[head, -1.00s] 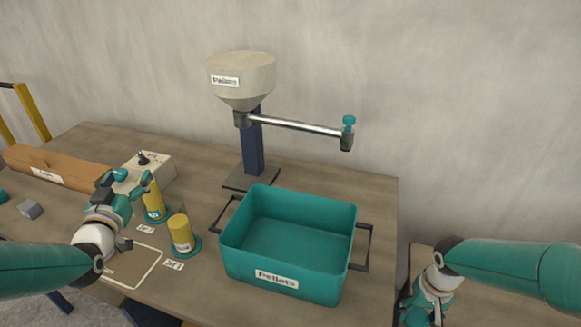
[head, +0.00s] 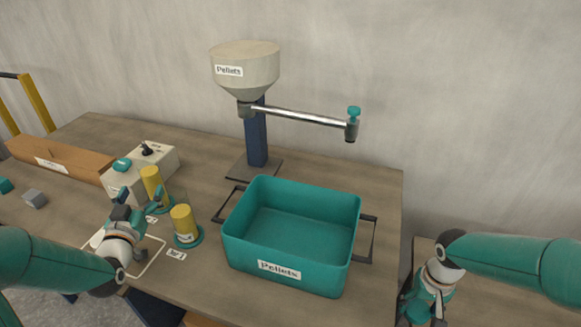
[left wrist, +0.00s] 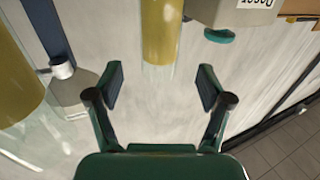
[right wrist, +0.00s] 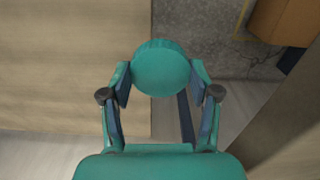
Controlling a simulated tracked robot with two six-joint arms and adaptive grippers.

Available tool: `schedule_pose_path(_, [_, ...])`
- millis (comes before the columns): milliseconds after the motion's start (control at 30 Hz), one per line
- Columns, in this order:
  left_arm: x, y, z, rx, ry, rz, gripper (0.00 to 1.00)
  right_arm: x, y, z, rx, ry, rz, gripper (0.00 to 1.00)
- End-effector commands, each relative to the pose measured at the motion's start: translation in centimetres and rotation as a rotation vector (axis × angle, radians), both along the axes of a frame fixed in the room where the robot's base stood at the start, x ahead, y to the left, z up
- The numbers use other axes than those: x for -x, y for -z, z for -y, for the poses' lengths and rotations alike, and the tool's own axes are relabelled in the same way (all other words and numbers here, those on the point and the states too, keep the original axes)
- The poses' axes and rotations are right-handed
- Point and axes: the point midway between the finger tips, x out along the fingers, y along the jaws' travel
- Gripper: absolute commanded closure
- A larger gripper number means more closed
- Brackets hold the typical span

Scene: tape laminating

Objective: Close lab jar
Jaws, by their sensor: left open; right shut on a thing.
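Two yellow-filled clear jars stand on teal round bases: a rear jar (head: 151,180) and a front jar (head: 182,219). My left gripper (head: 139,204) is open and empty, just left of and in front of the rear jar. In the left wrist view a yellow jar (left wrist: 160,30) stands ahead between the open fingers (left wrist: 160,88), apart from them. Another yellow jar (left wrist: 20,70) fills the left edge. My right gripper (right wrist: 160,85) is shut on a round teal lid (right wrist: 161,66). In the head view it (head: 425,308) is low at the right; the lid is not clear there.
A teal pellet bin (head: 279,286) stands right of the jars. Behind it is a hopper (head: 245,72) with a metal arm (head: 300,116). A grey box (head: 160,160) with a switch stands behind the jars. A long brown box (head: 65,160) and grey cube (head: 34,198) lie left.

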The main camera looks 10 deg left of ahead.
Motion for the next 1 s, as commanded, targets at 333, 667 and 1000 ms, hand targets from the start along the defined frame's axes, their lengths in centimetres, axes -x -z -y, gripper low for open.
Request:
schedule_pose_path(333, [-1.2, 0.0, -0.4, 0.002, 0.000, -0.003, 0.21, 0.0, -0.3, 0.0, 0.000, 0.000, 0.001, 0.52])
schedule_pose_path(667, [-3.3, -0.2, -1.0, 0.001, 0.002, -0.001, 0.21, 0.0, -0.7, 0.0, 0.000, 0.000, 0.001, 0.52])
schedule_pose_path(1000, [-6.8, -0.1, -2.2, 0.003, 0.000, -0.002, 0.21, 0.0, -1.2, 0.0, 0.000, 0.000, 0.001, 0.52])
